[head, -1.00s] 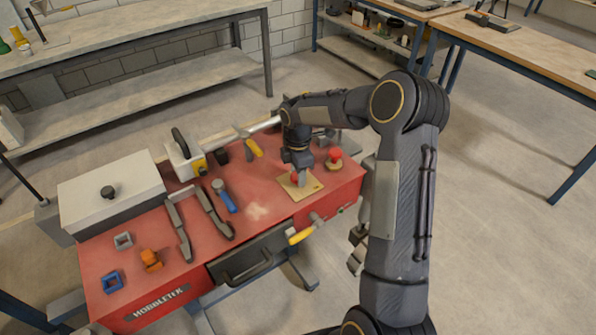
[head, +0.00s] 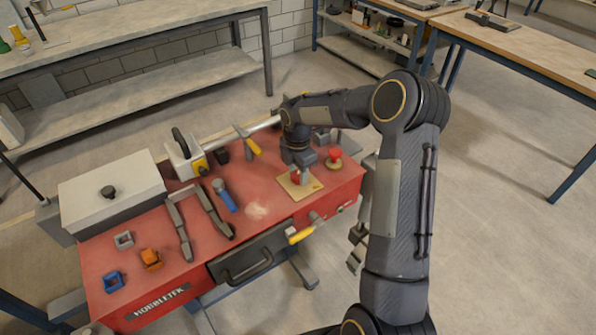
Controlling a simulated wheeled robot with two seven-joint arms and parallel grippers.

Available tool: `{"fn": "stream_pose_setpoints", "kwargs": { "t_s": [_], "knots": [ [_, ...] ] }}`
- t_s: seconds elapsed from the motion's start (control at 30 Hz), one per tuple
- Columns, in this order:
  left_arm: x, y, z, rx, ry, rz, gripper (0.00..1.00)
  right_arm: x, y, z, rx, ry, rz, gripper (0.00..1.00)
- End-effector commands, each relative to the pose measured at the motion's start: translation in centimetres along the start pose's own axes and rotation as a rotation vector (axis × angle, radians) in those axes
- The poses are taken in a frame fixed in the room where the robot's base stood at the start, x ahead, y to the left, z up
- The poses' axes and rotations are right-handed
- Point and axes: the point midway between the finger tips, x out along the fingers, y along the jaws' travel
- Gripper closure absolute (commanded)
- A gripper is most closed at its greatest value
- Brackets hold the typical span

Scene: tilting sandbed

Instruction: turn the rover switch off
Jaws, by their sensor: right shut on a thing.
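A red switch knob (head: 295,177) sits on a square tan plate (head: 312,188) at the right part of the red bench top; I take it for the rover switch. My right gripper (head: 300,178) points down over the plate and is shut on the red knob, whose sides it partly hides. Whether the knob stands at on or off is too small to tell. My left gripper is not in view.
A second red knob (head: 334,154) on a round base stands just behind the plate. A blue-handled tool (head: 225,196), grey tongs (head: 181,229) and a white lidded box (head: 108,193) lie to the left. A yellow handle (head: 299,236) sticks out at the front edge.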

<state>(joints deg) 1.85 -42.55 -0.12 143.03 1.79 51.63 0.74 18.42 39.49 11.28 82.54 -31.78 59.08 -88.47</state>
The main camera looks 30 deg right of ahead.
Motion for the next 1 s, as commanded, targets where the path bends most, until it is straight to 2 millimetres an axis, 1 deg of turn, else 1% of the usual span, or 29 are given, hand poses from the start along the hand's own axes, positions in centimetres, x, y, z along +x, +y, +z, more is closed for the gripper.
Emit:
{"fn": "stream_pose_setpoints", "kwargs": {
  "t_s": [0.03,0.2,0.43,0.53,0.67,0.8,0.9,1.0],
  "knots": [
    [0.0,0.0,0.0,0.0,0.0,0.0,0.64,-0.1,0.1,0.0,-0.002,-0.002,0.003,0.59],
    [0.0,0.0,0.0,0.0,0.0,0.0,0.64,-0.1,0.1,0.0,-0.001,-0.001,0.002,0.39],
    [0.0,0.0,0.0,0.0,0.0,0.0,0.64,0.0,0.0,0.0,0.0,-0.001,0.001,0.39],
    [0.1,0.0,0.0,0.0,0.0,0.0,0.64,-0.5,0.1,0.0,0.0,-0.001,0.002,0.39],
    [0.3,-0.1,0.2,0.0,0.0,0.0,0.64,-2.2,0.1,0.0,0.0,-0.003,0.005,0.39],
    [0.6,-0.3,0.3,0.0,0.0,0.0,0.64,-4.7,0.1,0.0,0.0,-0.002,0.006,0.39],
    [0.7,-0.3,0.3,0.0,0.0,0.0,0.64,-6.2,0.1,0.0,-0.001,-0.002,0.005,0.39],
    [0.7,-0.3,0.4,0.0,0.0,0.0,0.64,-7.3,0.1,0.0,-0.001,-0.002,0.004,0.39]
  ]
}}
